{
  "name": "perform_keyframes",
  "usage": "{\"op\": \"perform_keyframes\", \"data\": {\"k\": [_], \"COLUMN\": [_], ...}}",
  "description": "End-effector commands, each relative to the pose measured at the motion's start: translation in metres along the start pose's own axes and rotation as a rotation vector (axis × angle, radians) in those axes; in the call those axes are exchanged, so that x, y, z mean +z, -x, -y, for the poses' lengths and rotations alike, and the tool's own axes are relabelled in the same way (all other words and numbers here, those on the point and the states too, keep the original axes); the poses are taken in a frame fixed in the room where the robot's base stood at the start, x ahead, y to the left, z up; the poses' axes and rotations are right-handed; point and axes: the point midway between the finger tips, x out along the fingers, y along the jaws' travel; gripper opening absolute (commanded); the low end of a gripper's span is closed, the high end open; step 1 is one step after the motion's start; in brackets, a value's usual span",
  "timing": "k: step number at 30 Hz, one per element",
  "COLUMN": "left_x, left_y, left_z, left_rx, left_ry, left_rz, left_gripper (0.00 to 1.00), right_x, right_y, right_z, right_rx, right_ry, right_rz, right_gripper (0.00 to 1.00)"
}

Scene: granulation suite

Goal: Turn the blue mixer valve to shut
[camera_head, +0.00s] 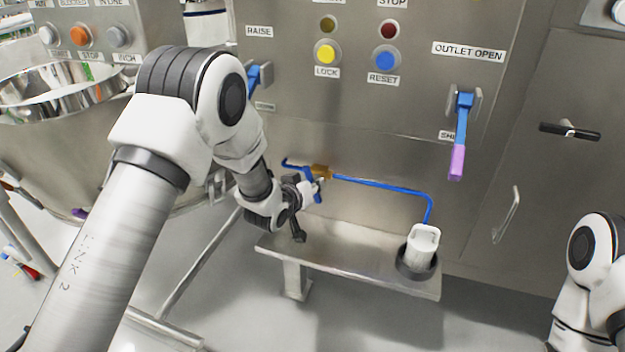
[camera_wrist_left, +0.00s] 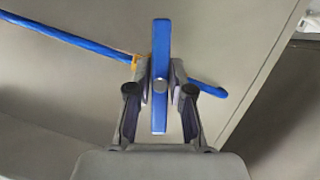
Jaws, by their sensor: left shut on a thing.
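The blue mixer valve handle (camera_wrist_left: 161,50) is a flat blue bar with a round centre bolt. In the left wrist view it stands between the fingers of my left gripper (camera_wrist_left: 160,88), which is shut on it. In the head view my left gripper (camera_head: 312,186) reaches the valve at the brass body (camera_head: 321,171) on the blue pipe (camera_head: 385,186), and the blue handle (camera_head: 318,196) shows partly beside the fingers. In the wrist view the handle lies across the pipe's line. My right arm shows at the right edge of the head view, but its gripper is out of view.
Below the pipe is a metal shelf (camera_head: 345,265) with a white container (camera_head: 422,244) in a dark holder at its right end. A blue lever with a purple grip (camera_head: 457,162) hangs on the panel. A steel bowl (camera_head: 60,88) stands at the left.

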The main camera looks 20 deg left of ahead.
Motion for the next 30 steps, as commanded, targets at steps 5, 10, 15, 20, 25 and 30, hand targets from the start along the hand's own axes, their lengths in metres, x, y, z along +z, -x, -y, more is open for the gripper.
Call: {"op": "perform_keyframes", "data": {"k": [5,10,15,20,25,30], "left_x": [0.0001,0.0008,0.0009,0.0011,0.0011,0.0011], "left_y": [0.0003,0.0001,0.0,-0.0001,-0.0001,-0.0001], "left_z": [-0.0007,-0.0005,0.0001,0.0,0.0002,0.0002], "left_rx": [-0.053,-0.092,-0.118,-0.128,-0.132,-0.132], "left_ry": [-0.13,-0.226,-0.285,-0.313,-0.32,-0.319], "left_rz": [0.001,0.002,0.002,0.002,0.001,0.001], "left_gripper": [0.0,0.0,0.0,0.0,0.0,0.0], "right_x": [0.0,0.0,0.0,0.0,0.0,0.0], "right_y": [0.0057,0.0077,0.0088,0.0092,0.0092,0.0092], "right_z": [0.0,0.0001,0.0001,0.0001,0.0001,0.0001], "right_rx": [0.0,0.0,0.0,0.0,0.0,0.0], "right_ry": [0.0,0.0,0.0,0.0,0.0,0.0], "right_rz": [0.0,0.0,0.0,0.0,0.0,0.0], "right_gripper": [0.0,0.0,0.0,0.0,0.0,0.0]}}
